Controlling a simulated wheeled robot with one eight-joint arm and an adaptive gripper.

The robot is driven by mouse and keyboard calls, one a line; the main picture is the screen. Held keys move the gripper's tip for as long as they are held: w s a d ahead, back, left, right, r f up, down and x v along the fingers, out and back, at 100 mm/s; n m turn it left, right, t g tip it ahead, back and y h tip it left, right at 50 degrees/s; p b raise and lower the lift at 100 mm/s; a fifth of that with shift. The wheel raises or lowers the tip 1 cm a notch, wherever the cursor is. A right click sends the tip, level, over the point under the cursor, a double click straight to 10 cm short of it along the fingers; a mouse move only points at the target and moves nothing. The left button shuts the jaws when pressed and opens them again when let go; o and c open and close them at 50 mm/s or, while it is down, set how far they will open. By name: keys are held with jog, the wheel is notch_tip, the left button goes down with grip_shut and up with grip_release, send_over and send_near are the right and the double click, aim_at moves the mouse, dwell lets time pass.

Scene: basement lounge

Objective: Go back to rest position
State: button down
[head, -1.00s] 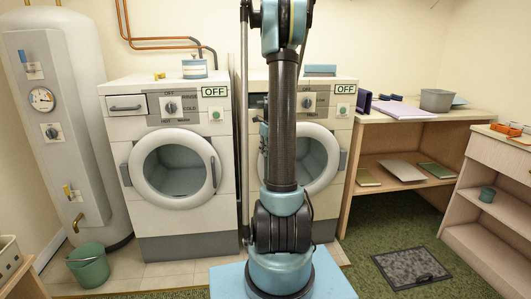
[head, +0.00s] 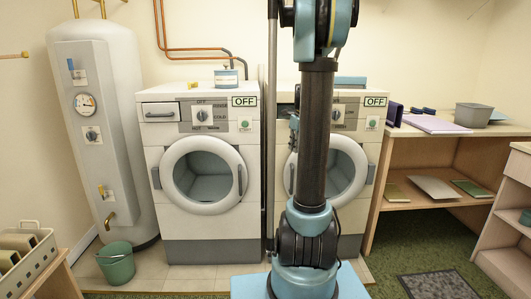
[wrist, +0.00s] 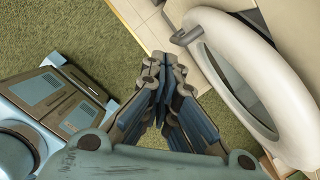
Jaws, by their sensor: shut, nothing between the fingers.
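My gripper (wrist: 168,88) is in the wrist view, with its fingers drawn together and nothing between them. It points down over the green carpet, beside the round door rim (wrist: 228,62) of a washing machine. In the head view my arm stands upright in front of the right washing machine (head: 346,200) and covers part of it.
The left washing machine (head: 202,235) shows a round door. A white tank (head: 125,150), a green bucket (head: 116,265) and a rack (head: 25,262) stand at left. A wooden table (head: 455,133) and shelf unit (head: 510,215) are at right. Green carpet (wrist: 95,45) lies open.

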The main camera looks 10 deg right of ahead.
jog(key=s+a+r+n, duration=0.1)
jog(key=s+a+n, duration=0.25)
jog(key=s, duration=0.25)
jog(key=s+a+n, duration=0.2)
jog(key=s+n, duration=0.2)
jog(key=s, duration=0.1)
jog(key=s+a+f+n, duration=0.2)
jog(key=s+f+n, duration=0.1)
jog(key=s+n, duration=0.4)
jog(key=s+a+f+n+h, duration=0.1)
jog(key=s+f+n, duration=0.3)
jog(key=s+n, duration=0.3)
jog(key=s+a+f+n, duration=0.2)
jog(key=s+f+n, duration=0.2)
jog(key=s+n, duration=0.4)
jog(key=shift+s+a, duration=0.35)
jog(key=shift+s, duration=1.35)
jog(key=shift+f, duration=0.1)
